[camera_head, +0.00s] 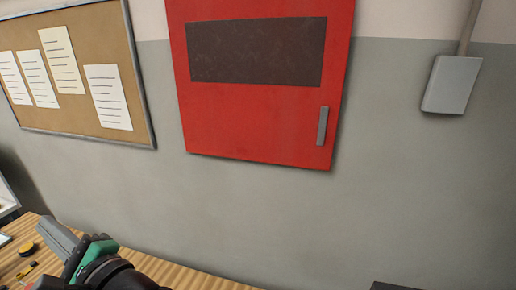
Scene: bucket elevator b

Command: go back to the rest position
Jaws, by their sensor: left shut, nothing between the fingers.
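My left gripper (52,230) shows in the head view at the lower left, over the wooden worktop (178,272). It has grey fingers and a green and black body, and it points up and to the left. Its fingers are shut with nothing between them. My right gripper is outside the picture.
A red wall cabinet (240,120) with a dark panel and grey handle hangs at the centre. A corkboard (78,25) with several papers is at the left, a grey box (452,84) at the right. A small yellow and black item (28,249) lies on the worktop.

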